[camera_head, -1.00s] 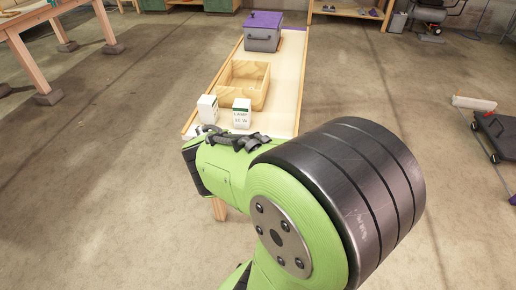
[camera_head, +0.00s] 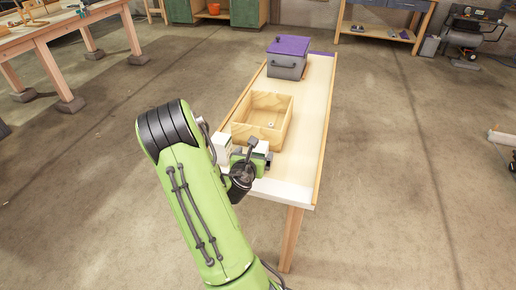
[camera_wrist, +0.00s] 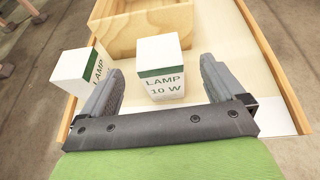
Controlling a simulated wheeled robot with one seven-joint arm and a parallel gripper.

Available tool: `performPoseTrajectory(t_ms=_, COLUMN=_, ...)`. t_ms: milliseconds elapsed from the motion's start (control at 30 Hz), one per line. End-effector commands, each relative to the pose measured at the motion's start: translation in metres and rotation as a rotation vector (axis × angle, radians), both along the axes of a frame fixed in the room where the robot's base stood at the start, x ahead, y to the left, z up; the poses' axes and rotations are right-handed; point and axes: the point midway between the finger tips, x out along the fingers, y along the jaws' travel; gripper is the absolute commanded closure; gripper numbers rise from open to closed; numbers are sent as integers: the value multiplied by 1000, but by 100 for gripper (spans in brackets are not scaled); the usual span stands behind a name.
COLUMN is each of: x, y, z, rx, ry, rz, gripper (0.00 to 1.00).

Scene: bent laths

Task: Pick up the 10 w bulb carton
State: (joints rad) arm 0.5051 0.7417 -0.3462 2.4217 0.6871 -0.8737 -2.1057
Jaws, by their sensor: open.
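The 10 w bulb carton (camera_wrist: 160,80) is a white box with a green band, reading "LAMP 10 W". It stands upright on the bench in the wrist view. In the head view my arm and gripper largely hide it. My gripper (camera_wrist: 162,68) is open and empty; its fingers appear on the left and right of the carton in the picture, with a gap on each side. I cannot tell whether the fingertips are level with the carton. In the head view my gripper (camera_head: 250,163) is at the bench's near end.
A second white carton (camera_wrist: 76,68), with "LAMP" readable, stands just outside the left finger. An open wooden box (camera_head: 284,127) stands behind the cartons. A grey bin (camera_head: 286,66) with a purple lid is at the far end. The bench's right side (camera_head: 308,130) is clear.

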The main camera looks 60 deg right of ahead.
Motion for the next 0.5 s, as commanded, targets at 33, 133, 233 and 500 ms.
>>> performPoseTrajectory(t_ms=33, x=1, y=-12, z=-3, rx=-1, ry=-1, rz=-4, gripper=4)
performPoseTrajectory(t_ms=133, x=5, y=-26, z=-11, rx=-1, ry=-1, rz=-3, gripper=4)
performPoseTrajectory(t_ms=233, x=8, y=-36, z=-16, rx=-1, ry=-2, rz=-2, gripper=4)
performPoseTrajectory(t_ms=500, x=19, y=-77, z=-31, rx=-1, ry=-2, rz=-2, gripper=4)
